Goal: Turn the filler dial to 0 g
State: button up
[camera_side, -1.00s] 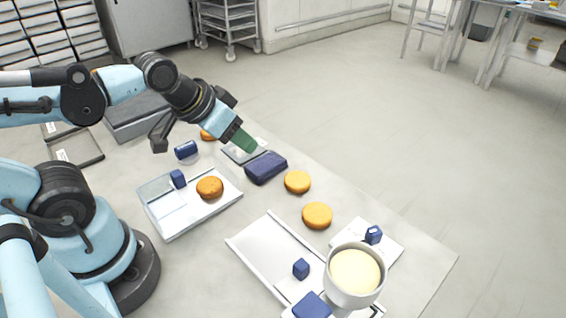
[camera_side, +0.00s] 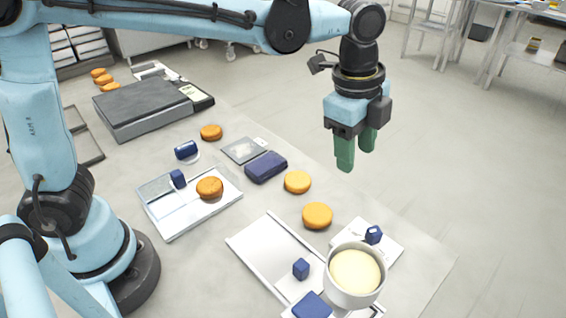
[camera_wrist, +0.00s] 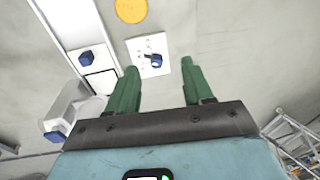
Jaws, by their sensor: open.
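My gripper (camera_side: 357,160) points down with green fingers, high above the table's right side and apart from the dial. In the wrist view my gripper (camera_wrist: 159,68) is open, with nothing between the fingers.
A white track (camera_side: 262,252) with a blue block (camera_side: 301,268) lies left of the hopper. Orange rounds (camera_side: 317,215) and (camera_side: 297,182) lie on the table. A grey scale (camera_side: 140,108) stands at the back left.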

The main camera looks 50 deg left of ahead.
aim_at(375, 230)
jog(key=d+f+m+g, duration=0.1)
jog(key=d+f+m, duration=0.2)
jog(key=d+m, duration=0.3)
jog(key=shift+n+y, duration=0.3)
jog(key=shift+y, duration=0.1)
jog(key=f, duration=0.7)
jog(key=d+f, duration=0.1)
jog(key=f, duration=0.3)
jog(key=shift+w+d+f, duration=0.1)
jog(key=shift+w+f, duration=0.1)
jog(key=shift+f, duration=0.15)
jog(key=shift+c, duration=0.5)
grip_shut()
